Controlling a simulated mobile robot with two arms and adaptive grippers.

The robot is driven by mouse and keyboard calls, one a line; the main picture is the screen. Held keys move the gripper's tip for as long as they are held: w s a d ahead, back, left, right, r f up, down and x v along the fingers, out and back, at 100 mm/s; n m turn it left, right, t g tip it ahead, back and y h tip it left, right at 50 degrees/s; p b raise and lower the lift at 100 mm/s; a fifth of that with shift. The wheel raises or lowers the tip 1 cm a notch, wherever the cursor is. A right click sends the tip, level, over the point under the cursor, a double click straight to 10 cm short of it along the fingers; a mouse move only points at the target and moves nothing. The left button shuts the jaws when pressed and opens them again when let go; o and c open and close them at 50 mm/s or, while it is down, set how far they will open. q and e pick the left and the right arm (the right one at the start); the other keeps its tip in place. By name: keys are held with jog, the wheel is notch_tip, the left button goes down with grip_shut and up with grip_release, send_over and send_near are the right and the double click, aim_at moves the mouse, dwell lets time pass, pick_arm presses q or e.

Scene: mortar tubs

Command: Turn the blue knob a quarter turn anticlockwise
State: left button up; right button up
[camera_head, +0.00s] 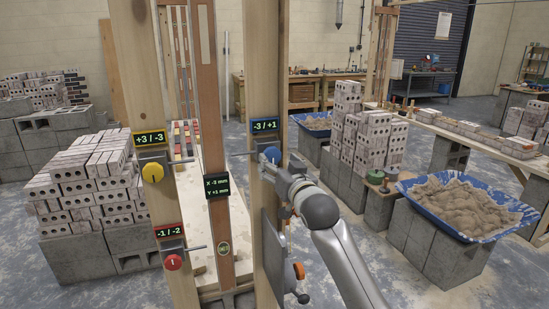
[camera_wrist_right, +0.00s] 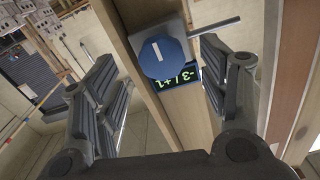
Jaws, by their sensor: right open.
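The blue knob (camera_head: 272,154) sits on a metal plate on the right wooden post (camera_head: 265,60), under a small display (camera_head: 264,125) reading -3 / +1. In the right wrist view the knob (camera_wrist_right: 165,60) faces the camera, with a short white mark on its face, and the display appears upside down below it. My right gripper (camera_head: 273,169) is right in front of the knob. Its two fingers are apart, one on each side of the knob, with visible gaps; I see no contact. My left gripper is not in view.
A yellow knob (camera_head: 152,172) and a red knob (camera_head: 173,262) are on the left post. A central display (camera_head: 217,186) hangs between the posts. A thin metal rod (camera_wrist_right: 215,26) sticks out beside the blue knob. A blue sand tub (camera_head: 415,204) stands right of my arm.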

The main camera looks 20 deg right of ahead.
aim_at(273, 158)
jog(key=shift+w+a+p, duration=0.15)
jog(key=shift+w+p, duration=0.15)
jog(key=shift+w, duration=1.45)
jog(key=c, duration=1)
